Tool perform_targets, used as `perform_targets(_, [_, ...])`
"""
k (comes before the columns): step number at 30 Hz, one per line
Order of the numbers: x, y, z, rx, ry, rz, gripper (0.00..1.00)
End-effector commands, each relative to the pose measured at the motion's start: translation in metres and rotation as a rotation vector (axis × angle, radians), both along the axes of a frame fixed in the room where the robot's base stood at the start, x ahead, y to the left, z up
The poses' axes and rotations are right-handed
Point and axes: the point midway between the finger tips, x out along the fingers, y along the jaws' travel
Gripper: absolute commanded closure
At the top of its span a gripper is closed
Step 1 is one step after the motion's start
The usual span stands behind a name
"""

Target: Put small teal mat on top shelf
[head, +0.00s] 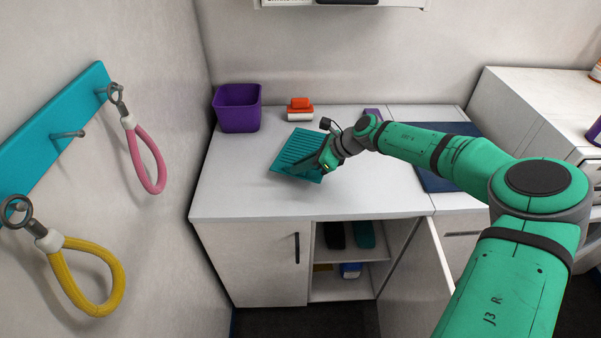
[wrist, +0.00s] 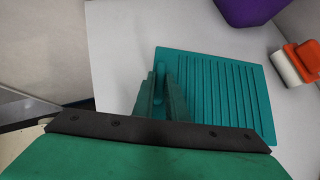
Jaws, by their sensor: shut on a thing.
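The small teal ribbed mat (head: 294,150) is over the white counter, left of my gripper (head: 326,163). My gripper is shut on the mat's near edge. In the wrist view my gripper (wrist: 163,92) overlaps the left edge of the mat (wrist: 220,85), and its ribs face up. I cannot tell whether the mat touches the counter. Below the counter, an open cabinet has an upper shelf (head: 350,259) holding a dark item (head: 334,236) and a teal item (head: 364,235) side by side, and a lower level (head: 325,295).
A purple bin (head: 238,110) and an orange-and-white brush (head: 299,109) stand at the counter's back. A dark blue mat (head: 436,182) lies to the right. The cabinet door (head: 415,270) stands open. Pink (head: 146,160) and yellow (head: 75,290) loops hang on the left wall.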

Motion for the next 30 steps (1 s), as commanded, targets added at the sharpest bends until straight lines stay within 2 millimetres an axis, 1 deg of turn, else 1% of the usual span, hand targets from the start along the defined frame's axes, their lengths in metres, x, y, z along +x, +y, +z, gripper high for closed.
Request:
perform_targets(5, [0.006,0.0,-0.007,0.001,-0.001,-0.001,1.0])
perform_targets(6, [0.009,0.0,-0.011,0.001,0.0,-0.001,1.0])
perform_targets(10, [0.008,0.0,-0.029,0.001,0.001,0.0,1.0])
perform_targets(13, [0.008,0.0,-0.038,0.001,-0.001,-0.001,1.0])
perform_targets(24, [0.008,0.0,-0.042,0.0,-0.002,-0.001,1.0])
perform_targets(25, [0.008,-0.001,-0.042,0.0,-0.002,-0.001,0.86])
perform_targets(26, [0.008,-0.001,-0.042,-0.001,-0.002,-0.001,0.79])
perform_targets(27, [0.008,-0.001,-0.042,-0.001,-0.002,-0.001,0.69])
perform_targets(30, [0.008,-0.001,-0.042,-0.001,-0.001,0.0,0.69])
